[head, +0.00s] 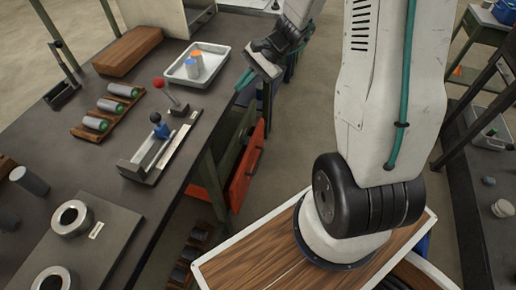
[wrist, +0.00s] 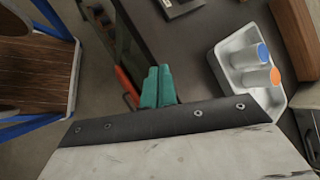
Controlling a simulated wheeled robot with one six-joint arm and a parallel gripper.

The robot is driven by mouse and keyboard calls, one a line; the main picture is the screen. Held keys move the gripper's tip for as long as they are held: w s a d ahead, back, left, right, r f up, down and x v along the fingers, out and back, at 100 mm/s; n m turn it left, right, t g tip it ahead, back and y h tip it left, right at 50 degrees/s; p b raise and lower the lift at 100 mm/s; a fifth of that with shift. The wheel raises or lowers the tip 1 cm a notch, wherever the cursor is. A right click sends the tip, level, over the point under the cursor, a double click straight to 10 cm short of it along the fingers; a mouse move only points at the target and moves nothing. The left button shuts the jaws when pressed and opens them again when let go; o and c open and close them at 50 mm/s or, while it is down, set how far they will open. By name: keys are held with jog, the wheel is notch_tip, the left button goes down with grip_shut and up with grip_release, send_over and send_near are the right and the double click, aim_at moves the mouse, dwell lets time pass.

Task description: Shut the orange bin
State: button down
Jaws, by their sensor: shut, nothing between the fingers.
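The orange bin (head: 246,165) is under the workbench's right edge. Its orange front panel, with a dark handle, stands out from the bench frame at a tilt, so it looks open. A strip of its orange panel also shows in the wrist view (wrist: 127,84), left of my fingers. My gripper (head: 244,79) is above the bench's right edge, beyond and above the bin and apart from it. Its teal fingers (wrist: 161,73) are shut together and empty. The inside of the bin is mostly hidden.
The dark workbench (head: 215,125) carries a white tray (head: 171,74) with two capped cylinders, a red-knobbed lever (head: 159,83), a blue-knobbed slide fixture (head: 158,130) and a rack of rollers (head: 90,125). Bare floor (head: 300,125) lies right of the bin.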

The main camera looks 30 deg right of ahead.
jog(key=d+f+m+t, duration=0.1)
jog(key=d+f+m, duration=0.3)
jog(key=f, duration=0.5)
jog(key=w+d+f+m+t+h, duration=0.15)
jog(key=d+f+m, duration=0.3)
jog(key=f, duration=0.45)
jog(key=s+d+f+m+t, duration=0.1)
jog(key=d+f+m+t, duration=0.15)
jog(key=d+f, duration=0.4)
jog(key=m+h, duration=0.2)
jog(key=m, duration=0.2)
send_near(252, 150)
notch_tip(252, 150, down, 4)
jog(key=w, duration=0.1)
jog(key=w+a, duration=0.1)
jog(key=shift+w+a+f+g+y, duration=0.1)
jog(key=shift+w+a+g+y, duration=0.15)
jog(key=shift+w+a+g, duration=0.1)
jog(key=shift+w+a, duration=0.2)
jog(key=shift+w, duration=0.2)
